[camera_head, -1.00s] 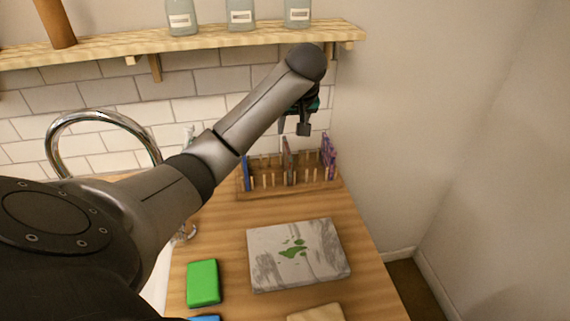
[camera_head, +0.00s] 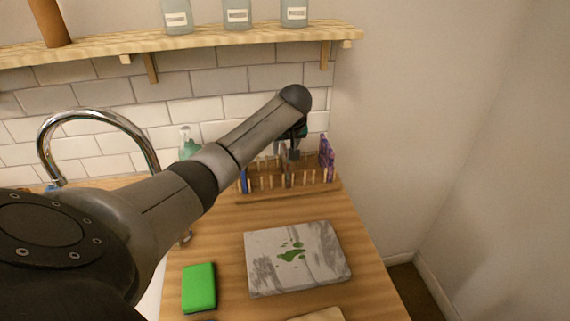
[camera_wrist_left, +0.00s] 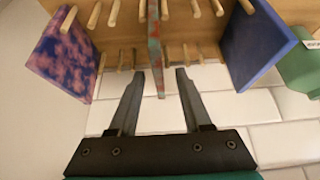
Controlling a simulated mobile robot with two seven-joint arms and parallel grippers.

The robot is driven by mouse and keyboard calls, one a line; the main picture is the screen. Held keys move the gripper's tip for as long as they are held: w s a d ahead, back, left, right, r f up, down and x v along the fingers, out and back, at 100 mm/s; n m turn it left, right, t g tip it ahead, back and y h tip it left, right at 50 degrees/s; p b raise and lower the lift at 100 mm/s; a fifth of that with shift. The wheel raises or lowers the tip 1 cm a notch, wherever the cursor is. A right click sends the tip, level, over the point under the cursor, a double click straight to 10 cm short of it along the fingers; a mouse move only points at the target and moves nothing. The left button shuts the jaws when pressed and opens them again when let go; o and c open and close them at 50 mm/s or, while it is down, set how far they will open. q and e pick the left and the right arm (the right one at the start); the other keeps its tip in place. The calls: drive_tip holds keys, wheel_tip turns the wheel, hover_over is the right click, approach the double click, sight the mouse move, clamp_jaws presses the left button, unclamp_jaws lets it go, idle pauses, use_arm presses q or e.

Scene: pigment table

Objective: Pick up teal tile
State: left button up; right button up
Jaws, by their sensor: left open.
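In the left wrist view, a thin tile with mottled teal and reddish colour (camera_wrist_left: 154,38) stands nearly edge-on among the pegs of the wooden rack (camera_wrist_left: 120,45). It is the only tile there showing teal. My left gripper (camera_wrist_left: 161,72) is open, and the tile's near end shows between its two fingers; I cannot tell whether they touch it. In the head view, the left gripper (camera_head: 291,148) is above the middle of the rack (camera_head: 290,190) and largely hides that tile. My right gripper is not in view.
A purple-pink tile (camera_wrist_left: 66,52) and a blue tile (camera_wrist_left: 258,42) stand on either side in the rack. A marble slab with green smears (camera_head: 297,258) and a green sponge (camera_head: 199,287) lie in front. The shelf (camera_head: 195,40) with bottles is above; a faucet (camera_head: 95,118) is left.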

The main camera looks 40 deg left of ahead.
use_arm(q)
drive_tip(key=shift+b+x, duration=0.55)
drive_tip(key=shift+x, duration=1.6)
drive_tip(key=shift+f+p, duration=0.25)
drive_tip(key=shift+p, duration=0.05)
drive_tip(key=shift+c, duration=0.4)
clamp_jaws()
